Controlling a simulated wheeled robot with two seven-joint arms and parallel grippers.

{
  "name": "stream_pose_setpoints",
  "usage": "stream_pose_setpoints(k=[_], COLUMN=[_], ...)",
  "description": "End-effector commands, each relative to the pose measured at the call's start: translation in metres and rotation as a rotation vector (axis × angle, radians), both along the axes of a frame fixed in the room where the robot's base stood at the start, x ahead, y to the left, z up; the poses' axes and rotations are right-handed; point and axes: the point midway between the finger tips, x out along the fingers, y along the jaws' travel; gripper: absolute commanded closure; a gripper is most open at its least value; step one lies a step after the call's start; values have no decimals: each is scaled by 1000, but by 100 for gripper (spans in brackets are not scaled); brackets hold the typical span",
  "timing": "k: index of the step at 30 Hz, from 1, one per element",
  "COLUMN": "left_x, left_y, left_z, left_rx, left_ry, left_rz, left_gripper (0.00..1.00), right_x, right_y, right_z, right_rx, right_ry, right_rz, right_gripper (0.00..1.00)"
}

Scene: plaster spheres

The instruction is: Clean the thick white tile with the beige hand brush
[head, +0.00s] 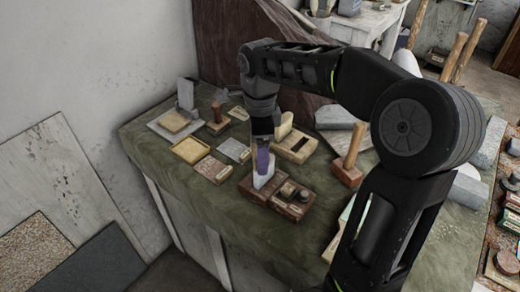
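My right arm enters from the lower right, and its gripper (262,140) points down over the middle of the bench. A purple item (263,158) shows at its fingertips, with a whitish block (264,177) upright just below. I cannot tell whether the fingers are closed on either. I cannot surely identify the thick white tile or the beige hand brush. A pale slab (160,131) at the bench's left end carries a beige block (174,122). Another beige upright piece (286,124) stands right of the gripper. My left gripper is out of view.
The green-covered bench (240,230) is bare along its front. Reddish wooden blocks (292,197) lie below the gripper. A wooden-handled mallet (348,168) stands to the right. A shallow yellow tray (190,149) and small plates lie to the left. Slabs lean on the left wall.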

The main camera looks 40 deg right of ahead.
Motion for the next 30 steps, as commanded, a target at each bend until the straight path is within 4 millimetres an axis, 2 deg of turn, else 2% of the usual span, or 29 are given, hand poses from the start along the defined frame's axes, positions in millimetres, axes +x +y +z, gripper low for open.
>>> stream_pose_setpoints(k=[12,23,30], left_x=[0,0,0], left_y=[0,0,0], left_z=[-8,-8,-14], left_rx=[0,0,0], left_ry=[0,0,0], left_rz=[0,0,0], left_gripper=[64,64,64], right_x=[-19,-20,-31], right_y=[10,11,17], right_z=[1,1,0], right_rx=[0,0,0], right_ry=[0,0,-1], right_rz=[0,0,1], right_gripper=[51,51,51])
